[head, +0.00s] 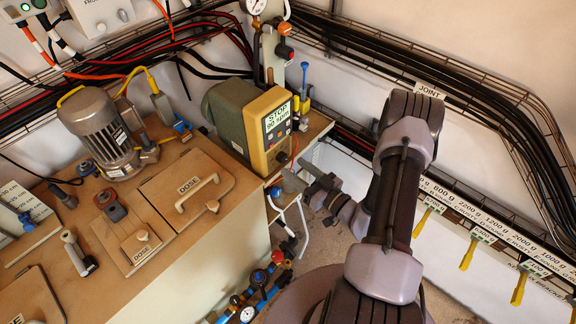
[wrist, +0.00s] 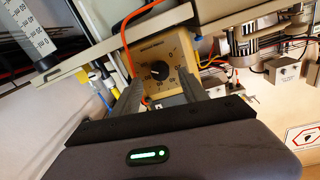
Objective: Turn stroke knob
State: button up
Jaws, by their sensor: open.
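The stroke knob (wrist: 160,72) is a round black dial with a pale pointer mark. It sits on a yellow-beige panel with printed scale marks, in the upper middle of the wrist view. Nothing is held, and no contact shows. In the head view my gripper (head: 296,184) is just right of and below the pump.
A bench top (head: 205,215) carries a grey motor (head: 100,130) and hatches marked DOSE. An orange cable (wrist: 127,45) runs close by the panel in the wrist view. Valves and blue pipes (head: 265,285) stand below my gripper.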

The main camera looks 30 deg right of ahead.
aim_at(284, 160)
jog(key=shift+x, duration=1.95)
grip_shut()
